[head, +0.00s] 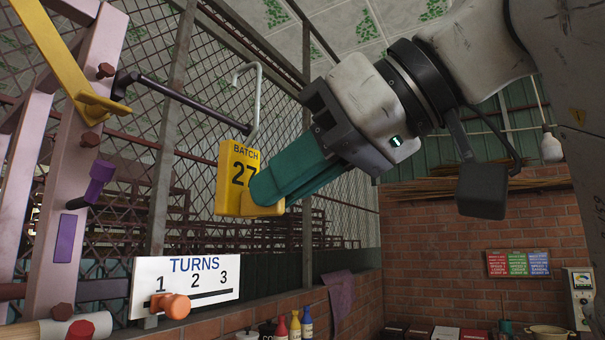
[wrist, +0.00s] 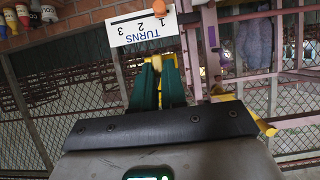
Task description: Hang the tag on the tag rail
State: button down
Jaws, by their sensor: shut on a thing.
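The tag (head: 231,170) is a yellow plate marked "BATCH 27" with a grey wire hook (head: 259,95) rising from its top. My gripper (head: 264,192) has teal fingers shut on the tag's lower right side and holds it up in the air, roughly upright. The tag rail (head: 190,100) is a dark rod reaching from the mauve post to the right. Its far end appears close to the hook's shank, below the hook's bend; I cannot tell whether they touch. In the wrist view the fingers (wrist: 159,85) show with a little yellow between them; the hook is not clear there.
A white "TURNS" board (head: 205,292) with an orange knob (head: 174,305) stands below the tag. The mauve post (head: 90,150) and a yellow lever (head: 55,50) are at left. Wire mesh (head: 215,60) lies behind. Bottles (head: 295,325) stand low at centre.

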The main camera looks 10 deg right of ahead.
aim_at(227, 207)
jog(key=shift+w+a+p, duration=0.25)
jog(key=shift+w+a, duration=0.8)
jog(key=shift+a, duration=0.3)
jog(key=shift+w+a+p, duration=0.2)
jog(key=shift+w+a, duration=0.85)
jog(key=shift+a, duration=0.25)
jog(key=shift+w+a+f, duration=0.15)
jog(key=shift+a, duration=0.05)
jog(key=shift+f+b, duration=0.65)
jog(key=shift+f, duration=0.1)
jog(key=c, duration=0.8)
grip_release()
jog(key=shift+d, duration=0.1)
jog(key=shift+s+d+b, duration=0.2)
jog(key=shift+s+d, duration=0.75)
jog(key=shift+d, duration=0.2)
jog(key=shift+s+d+b, duration=0.15)
jog(key=shift+s+d, duration=0.8)
jog(key=shift+d, duration=0.25)
jog(key=shift+s+d+b, duration=0.2)
jog(key=shift+s+d, duration=0.75)
jog(key=shift+d, duration=0.2)
